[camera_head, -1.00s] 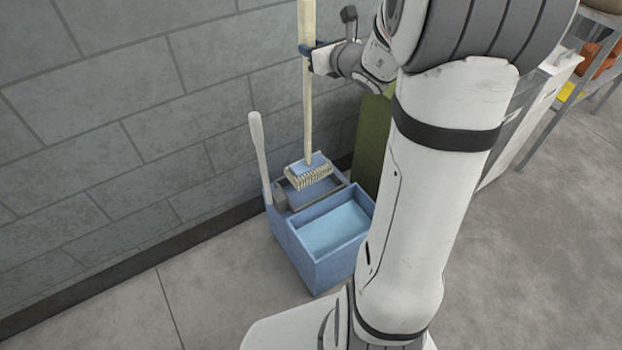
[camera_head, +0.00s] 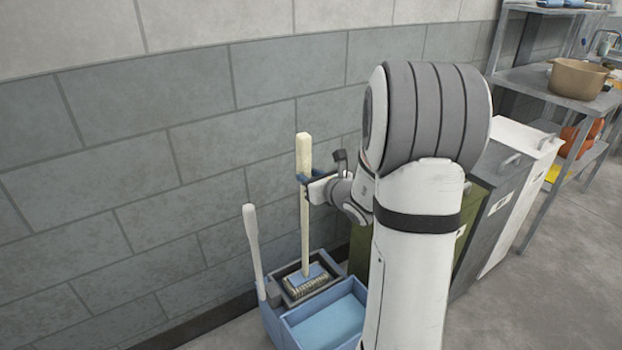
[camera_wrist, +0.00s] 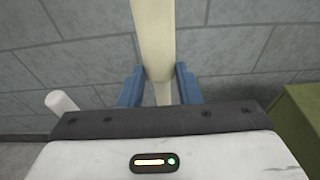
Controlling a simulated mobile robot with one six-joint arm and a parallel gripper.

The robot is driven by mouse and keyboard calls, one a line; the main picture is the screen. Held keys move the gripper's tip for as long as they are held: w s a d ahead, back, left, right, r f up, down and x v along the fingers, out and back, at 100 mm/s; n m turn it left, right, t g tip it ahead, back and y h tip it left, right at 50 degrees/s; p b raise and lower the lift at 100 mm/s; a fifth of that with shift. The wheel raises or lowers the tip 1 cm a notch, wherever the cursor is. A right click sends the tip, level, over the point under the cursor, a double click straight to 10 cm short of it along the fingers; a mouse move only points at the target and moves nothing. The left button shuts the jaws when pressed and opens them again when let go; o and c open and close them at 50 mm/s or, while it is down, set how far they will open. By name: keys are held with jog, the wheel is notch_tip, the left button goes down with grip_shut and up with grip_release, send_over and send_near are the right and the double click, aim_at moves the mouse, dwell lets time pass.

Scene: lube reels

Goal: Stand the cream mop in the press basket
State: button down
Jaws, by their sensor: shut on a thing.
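The cream mop (camera_head: 304,215) stands upright in the head view, its pale handle rising against the wall. My gripper (camera_head: 304,180) is shut on the handle below its top end. In the wrist view the handle (camera_wrist: 153,40) passes between the two blue fingers of my gripper (camera_wrist: 158,88). The mop head (camera_head: 308,279) is at the press basket (camera_head: 283,296), the grey-framed rear part of the blue bucket (camera_head: 290,338). The head appears within or just above the basket's rim; I cannot tell if it rests on the bottom.
The press lever (camera_head: 254,250) rises left of the basket and also shows in the wrist view (camera_wrist: 60,102). A green bin (camera_head: 474,235), a grey bin and a white bin stand to the right, then a metal shelf with a tan pot (camera_head: 577,77). A block wall is close behind.

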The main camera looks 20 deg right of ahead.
jog(key=shift+f+b, duration=0.2)
jog(key=shift+b, duration=0.1)
jog(key=c, duration=1.1)
grip_release()
jog(key=shift+o, duration=0.2)
